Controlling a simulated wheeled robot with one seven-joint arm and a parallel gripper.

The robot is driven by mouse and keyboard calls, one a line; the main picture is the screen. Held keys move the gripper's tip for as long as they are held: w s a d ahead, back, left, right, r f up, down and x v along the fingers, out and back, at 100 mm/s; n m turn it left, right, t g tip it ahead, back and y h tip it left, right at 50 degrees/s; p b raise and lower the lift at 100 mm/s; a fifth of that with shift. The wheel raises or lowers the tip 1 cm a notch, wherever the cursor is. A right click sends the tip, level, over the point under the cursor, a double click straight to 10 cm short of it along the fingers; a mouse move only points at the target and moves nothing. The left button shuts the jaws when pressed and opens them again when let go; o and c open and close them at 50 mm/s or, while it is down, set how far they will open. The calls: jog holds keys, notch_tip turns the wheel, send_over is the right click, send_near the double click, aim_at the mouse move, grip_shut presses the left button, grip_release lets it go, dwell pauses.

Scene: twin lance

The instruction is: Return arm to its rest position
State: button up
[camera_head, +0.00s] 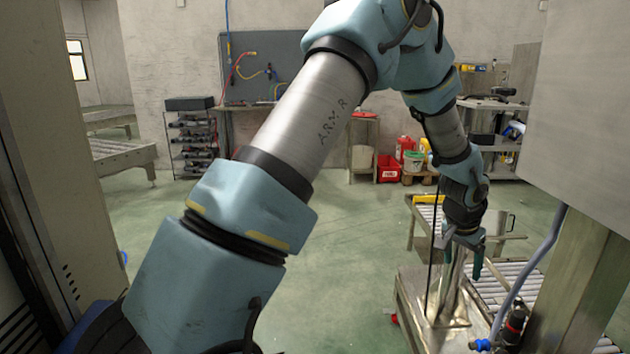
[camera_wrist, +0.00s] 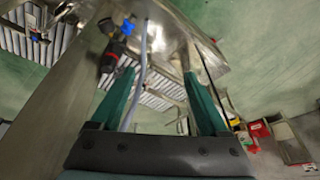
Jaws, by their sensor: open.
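My gripper (camera_head: 462,262) hangs down at the right in the head view, at the end of my blue and grey arm. Its green fingers are apart. They are above or beside an upright shiny metal fixture (camera_head: 447,298) on a metal stand (camera_head: 415,303); I cannot tell if they touch it. In the wrist view my gripper (camera_wrist: 160,76) shows two spread green fingers with no object clearly held between them. The arm stretches across the middle of the head view, and its links hide part of the room.
A grey hose (camera_head: 535,262) and a valve with a blue fitting (camera_head: 512,328) are close right of the fixture. A large pale panel (camera_head: 585,110) stands at the right. Roller conveyors (camera_head: 508,283) lie behind the stand. Green floor (camera_head: 345,262) is open in the middle.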

jog(key=w+a+r+n+y, duration=0.1)
jog(key=a+r+n, duration=0.1)
jog(key=a, duration=0.6)
jog(key=w+a+r+n, duration=0.1)
jog(key=w+a+r, duration=0.15)
jog(key=a, duration=0.55)
jog(key=a+r+n+y, duration=0.1)
jog(key=a+r+n, duration=0.1)
jog(key=a, duration=0.7)
jog(key=s+a+r+n, duration=0.1)
jog(key=s+a+n, duration=0.1)
jog(key=a, duration=0.4)
jog(key=s+a+r+n, duration=0.1)
jog(key=s+a+n, duration=0.1)
jog(key=s+a, duration=0.2)
jog(key=s+a+r+n+y, duration=0.1)
jog(key=s+a, duration=0.3)
jog(key=a, duration=0.5)
jog(key=shift+a+r+n+g+p, duration=0.3)
jog(key=shift+n+p, duration=0.1)
jog(key=shift+p, duration=0.05)
jog(key=shift+d, duration=0.1)
jog(key=shift+d, duration=0.25)
